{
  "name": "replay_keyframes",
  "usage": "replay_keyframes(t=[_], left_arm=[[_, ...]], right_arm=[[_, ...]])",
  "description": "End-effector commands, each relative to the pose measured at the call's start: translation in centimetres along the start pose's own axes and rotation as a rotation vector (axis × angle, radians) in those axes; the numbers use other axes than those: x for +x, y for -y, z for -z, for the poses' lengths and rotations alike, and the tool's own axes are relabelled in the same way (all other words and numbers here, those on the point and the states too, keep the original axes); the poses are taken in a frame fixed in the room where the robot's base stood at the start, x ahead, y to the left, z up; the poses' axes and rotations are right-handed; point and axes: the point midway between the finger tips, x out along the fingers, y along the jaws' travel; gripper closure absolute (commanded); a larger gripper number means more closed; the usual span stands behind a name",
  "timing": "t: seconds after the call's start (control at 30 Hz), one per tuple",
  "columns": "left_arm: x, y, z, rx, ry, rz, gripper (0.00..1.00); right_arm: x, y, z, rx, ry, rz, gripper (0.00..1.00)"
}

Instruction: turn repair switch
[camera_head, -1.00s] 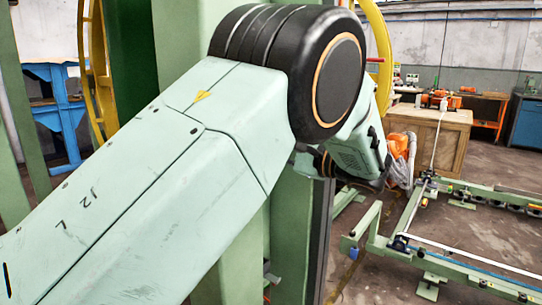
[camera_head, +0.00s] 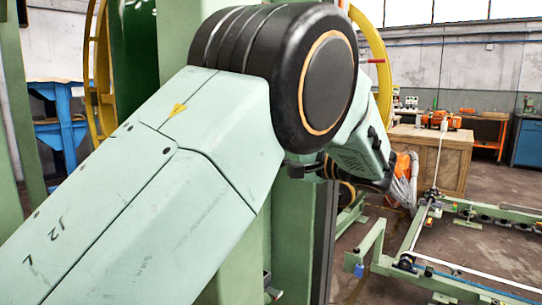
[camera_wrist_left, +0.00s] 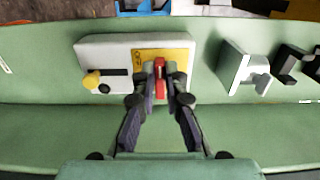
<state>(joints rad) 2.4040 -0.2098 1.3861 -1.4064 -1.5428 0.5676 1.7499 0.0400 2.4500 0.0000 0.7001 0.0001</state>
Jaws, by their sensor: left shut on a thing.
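In the left wrist view, a white switch panel (camera_wrist_left: 110,52) with a yellow plate (camera_wrist_left: 174,55) is mounted on a green surface. A red switch handle (camera_wrist_left: 160,76) stands at the yellow plate. My left gripper (camera_wrist_left: 160,88) has its two fingers on either side of the red handle and is shut on it. The handle's lower part is partly hidden between the fingers. A yellow knob (camera_wrist_left: 92,80) sits at the panel's left side, apart from the gripper. In the head view my left arm hides the switch and the gripper. My right gripper is in neither view.
In the left wrist view, a white bracket-like fixture (camera_wrist_left: 236,68) and black fittings (camera_wrist_left: 290,62) stand right of the panel. In the head view, a green post (camera_head: 292,235) stands behind my arm, with a yellow wheel (camera_head: 383,75) and a low green frame (camera_head: 455,285) at right.

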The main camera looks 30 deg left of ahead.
Motion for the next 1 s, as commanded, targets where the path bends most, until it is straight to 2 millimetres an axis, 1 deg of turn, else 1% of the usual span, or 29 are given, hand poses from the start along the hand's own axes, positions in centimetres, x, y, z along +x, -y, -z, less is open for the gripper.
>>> replay_keyframes(t=[0.37, 0.4, 0.67, 1.0], left_arm=[[0.00, -0.06, -0.01, -0.006, 0.001, -0.002, 1.00], [0.00, -0.06, -0.01, -0.006, 0.001, -0.002, 0.88], [0.00, -0.04, -0.01, -0.005, 0.000, -0.001, 0.66], [0.00, -0.02, 0.00, -0.004, 0.000, -0.001, 0.66]], right_arm=[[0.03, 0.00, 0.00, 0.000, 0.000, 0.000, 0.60], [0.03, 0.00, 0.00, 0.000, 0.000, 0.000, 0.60], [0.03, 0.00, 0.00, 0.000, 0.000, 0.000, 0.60], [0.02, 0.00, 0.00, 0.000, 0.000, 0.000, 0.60]])
